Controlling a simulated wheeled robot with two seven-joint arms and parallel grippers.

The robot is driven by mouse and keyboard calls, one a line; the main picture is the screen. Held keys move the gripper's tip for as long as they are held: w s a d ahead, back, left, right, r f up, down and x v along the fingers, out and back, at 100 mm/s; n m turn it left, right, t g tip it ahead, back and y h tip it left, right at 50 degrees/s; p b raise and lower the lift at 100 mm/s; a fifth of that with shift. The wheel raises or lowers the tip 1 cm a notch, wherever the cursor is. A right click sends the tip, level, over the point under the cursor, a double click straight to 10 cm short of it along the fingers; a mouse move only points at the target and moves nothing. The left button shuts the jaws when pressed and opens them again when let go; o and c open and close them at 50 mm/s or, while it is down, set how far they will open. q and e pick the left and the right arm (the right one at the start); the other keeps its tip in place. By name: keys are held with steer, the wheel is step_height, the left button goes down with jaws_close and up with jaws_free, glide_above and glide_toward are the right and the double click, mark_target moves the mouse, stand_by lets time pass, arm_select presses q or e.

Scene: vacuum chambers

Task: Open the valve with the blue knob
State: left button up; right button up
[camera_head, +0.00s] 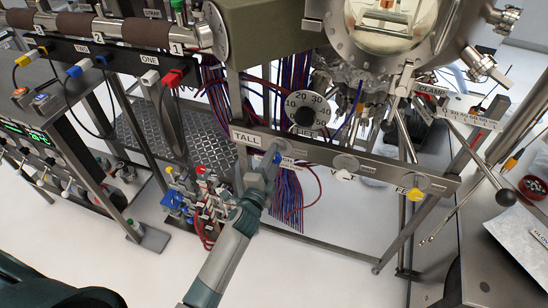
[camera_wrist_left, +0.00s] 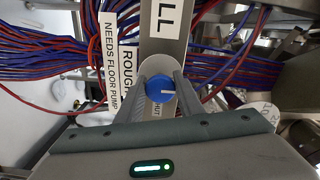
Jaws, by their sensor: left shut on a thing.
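The blue knob (camera_head: 277,157) sits on a steel rail (camera_head: 375,172), near the sign reading TALL. In the left wrist view the blue knob (camera_wrist_left: 158,88) is round, with a short white mark on its face pointing right; lettering that seems to read SHUT is just below it. My left gripper (camera_head: 272,164) reaches up to it from below in the head view. In the wrist view the left gripper's fingers (camera_wrist_left: 161,95) stand on either side of the knob, shut on it. My right gripper is not in view.
A white knob (camera_head: 343,175) and a yellow knob (camera_head: 415,194) are farther right on the rail. A dial gauge (camera_head: 306,110) is above it. Red and blue wire bundles (camera_wrist_left: 50,55) hang behind. A lever with a black ball (camera_head: 505,197) is at the right.

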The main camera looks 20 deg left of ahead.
arm_select(q)
steer(key=o, duration=1.1)
steer(key=shift+c, duration=0.2)
steer(key=shift+s, duration=0.15)
